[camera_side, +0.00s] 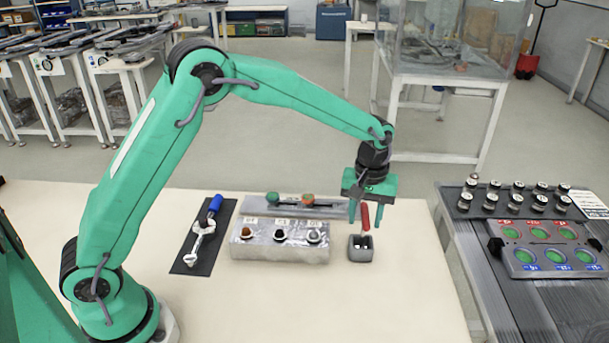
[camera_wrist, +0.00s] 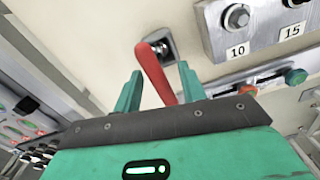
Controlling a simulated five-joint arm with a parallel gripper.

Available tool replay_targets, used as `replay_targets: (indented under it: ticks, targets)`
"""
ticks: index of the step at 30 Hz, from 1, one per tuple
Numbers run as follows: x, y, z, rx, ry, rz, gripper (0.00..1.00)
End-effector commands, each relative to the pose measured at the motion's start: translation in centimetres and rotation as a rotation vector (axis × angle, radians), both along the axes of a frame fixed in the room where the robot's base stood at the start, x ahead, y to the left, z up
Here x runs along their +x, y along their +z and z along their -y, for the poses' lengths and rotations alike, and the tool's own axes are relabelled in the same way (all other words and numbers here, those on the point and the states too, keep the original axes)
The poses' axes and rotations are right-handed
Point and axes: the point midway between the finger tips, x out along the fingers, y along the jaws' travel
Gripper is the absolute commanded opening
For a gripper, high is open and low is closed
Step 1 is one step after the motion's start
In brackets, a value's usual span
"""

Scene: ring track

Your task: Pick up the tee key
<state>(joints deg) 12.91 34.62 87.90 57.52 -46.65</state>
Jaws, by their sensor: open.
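The tee key (camera_side: 365,218) has a red handle and stands in a small grey holder (camera_side: 361,254) on the cream table, to the right of the metal block. The lower part of the key is hidden in the holder. My gripper (camera_side: 365,211) is open and points down over the key, with its two green fingers on either side of the red handle. In the wrist view the red handle (camera_wrist: 153,68) lies between the open fingers of my gripper (camera_wrist: 159,71). I see no clear contact between finger and handle.
A metal block (camera_side: 279,252) with bolts stands left of the holder. A strip with green and orange knobs (camera_side: 308,199) lies behind it. A wrench (camera_side: 202,238) lies on a dark mat farther left. A dark bench with a panel (camera_side: 549,256) stands at right. The front table is clear.

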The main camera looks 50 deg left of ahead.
Motion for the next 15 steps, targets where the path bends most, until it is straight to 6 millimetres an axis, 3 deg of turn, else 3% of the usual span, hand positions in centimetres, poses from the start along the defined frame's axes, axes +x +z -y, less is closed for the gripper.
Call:
replay_targets:
  ticks: [9,15]
  targets:
    - [-0.1,-3.5,0.1,0.000,0.000,-0.001,0.41]
    - [-0.1,-3.9,0.1,0.000,0.000,0.000,0.41]
